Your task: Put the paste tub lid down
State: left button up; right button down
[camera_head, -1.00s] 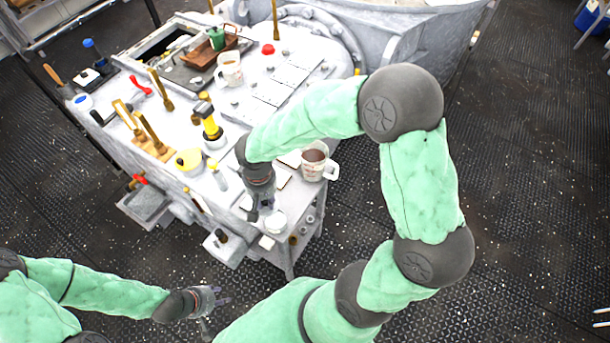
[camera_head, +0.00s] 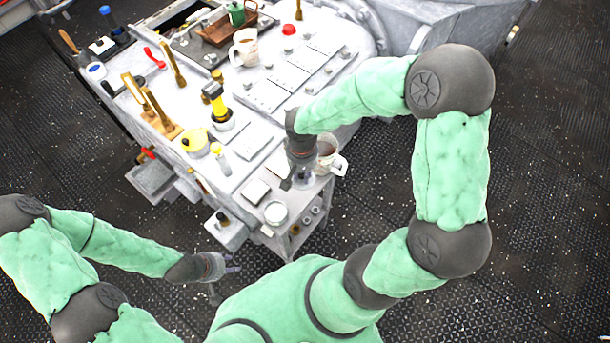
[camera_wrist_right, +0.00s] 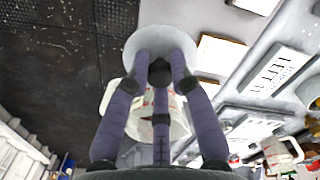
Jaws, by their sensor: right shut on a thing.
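The paste tub lid is a pale grey disc (camera_wrist_right: 160,36) at the fingertips in the right wrist view. My right gripper (camera_wrist_right: 160,70) is shut on it; the fingers cover its lower part. My left gripper (camera_head: 226,277) is open and empty, away from the bench.
A white mug with brown contents (camera_head: 327,153) stands close behind my right gripper; it also shows in the right wrist view (camera_wrist_right: 178,120). Flat pale tiles (camera_head: 255,191) lie left of the gripper.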

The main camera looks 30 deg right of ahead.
jog(key=w+f, duration=0.1)
jog(key=w+d+f+b, duration=0.1)
jog(key=f, duration=0.1)
jog(key=w+d+f, duration=0.1)
jog(key=f, duration=0.1)
jog(key=shift+d, duration=0.2)
notch_tip(320, 180, down, 3)
jog(key=shift+d+f+b, duration=0.1)
jog(key=shift+f+b, duration=0.05)
jog(key=shift+b, duration=0.8)
jog(key=shift+w, duration=0.1)
jog(key=shift+f+b, duration=0.35)
jog(key=shift+b, duration=0.05)
jog(key=shift+f, duration=0.2)
jog(key=c, duration=1.4)
grip_release()
jog(key=shift+o, duration=0.2)
jog(key=shift+r, duration=0.1)
